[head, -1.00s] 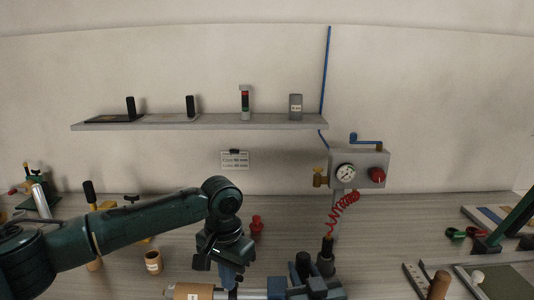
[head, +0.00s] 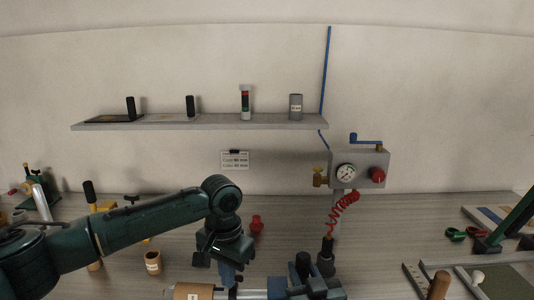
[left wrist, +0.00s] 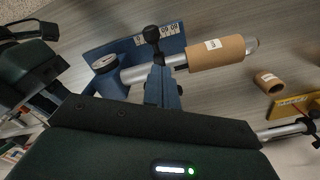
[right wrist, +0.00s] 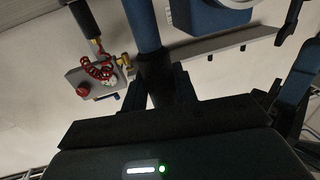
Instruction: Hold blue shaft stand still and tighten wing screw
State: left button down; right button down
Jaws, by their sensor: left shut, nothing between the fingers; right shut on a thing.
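The blue shaft stand (head: 277,287) shows at the bottom edge of the head view, partly cut off. In the left wrist view, its blue plate (left wrist: 106,52) carries a scale, and a black wing screw (left wrist: 152,34) stands in front. A shaft runs from it through a brown cardboard roll (left wrist: 215,53). My left gripper (left wrist: 161,72) is shut and empty, its tips close to the screw's lower end; contact is unclear. It hangs over the shaft in the head view (head: 229,279).
A gauge box (head: 358,168) with a red coiled hose (head: 342,208) is behind, on the wall. A labelled brown roll (head: 153,262) and a red object (head: 257,226) stand on the bench. A tray (head: 500,280) lies at right. A shelf (head: 200,122) spans the wall.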

pick_arm(q)
jog(key=shift+a, duration=0.25)
jog(key=shift+w+a, duration=0.45)
jog(key=shift+a, duration=0.15)
jog(key=shift+w+a, duration=0.15)
dwell(0.4)
notch_tip(320, 180, up, 6)
jog(key=shift+s+a, duration=0.25)
jog(key=shift+a, duration=0.05)
dwell(0.4)
jog(key=shift+d, duration=0.1)
